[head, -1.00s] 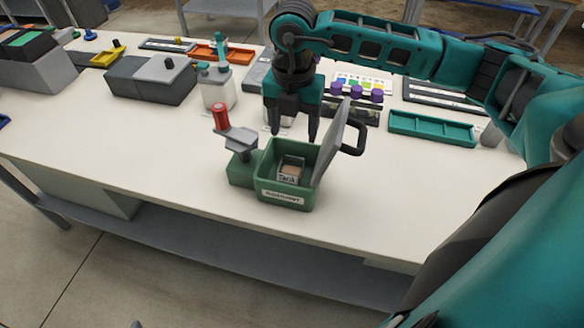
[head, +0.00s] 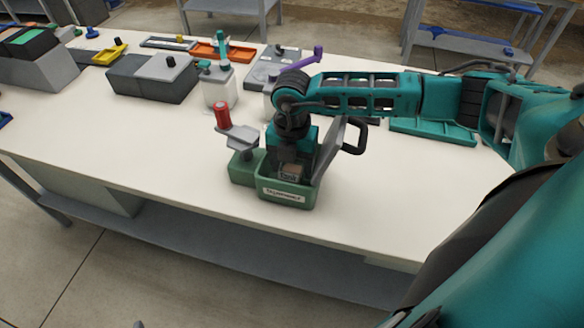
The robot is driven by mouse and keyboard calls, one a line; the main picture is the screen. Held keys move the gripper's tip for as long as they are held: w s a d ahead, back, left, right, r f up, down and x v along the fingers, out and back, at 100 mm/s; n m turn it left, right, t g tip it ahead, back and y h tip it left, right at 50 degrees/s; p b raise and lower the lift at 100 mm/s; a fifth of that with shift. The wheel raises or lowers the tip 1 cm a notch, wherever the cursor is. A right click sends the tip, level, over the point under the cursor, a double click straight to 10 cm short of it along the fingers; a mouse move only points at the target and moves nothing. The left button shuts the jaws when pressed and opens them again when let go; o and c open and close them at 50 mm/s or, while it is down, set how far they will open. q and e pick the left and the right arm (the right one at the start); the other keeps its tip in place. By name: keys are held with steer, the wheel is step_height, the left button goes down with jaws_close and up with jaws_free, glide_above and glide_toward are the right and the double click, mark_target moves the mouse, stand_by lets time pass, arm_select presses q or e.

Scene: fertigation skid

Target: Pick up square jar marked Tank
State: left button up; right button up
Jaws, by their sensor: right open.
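The square jar marked Tank (head: 288,175) sits inside the green box (head: 287,194), whose grey lid (head: 328,150) stands open on the right. My right gripper (head: 291,165) points down into the box, at the jar. Its fingers are open, and the palm and fingers hide much of the jar's upper part. I cannot tell whether the fingers touch the jar. My left gripper is not in view.
A white bottle (head: 218,88), a dark grey box (head: 151,80) and a teal tray (head: 432,132) stand farther back. The table front is clear.

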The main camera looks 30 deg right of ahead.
steer(key=c, duration=0.9)
steer(key=shift+r, duration=0.2)
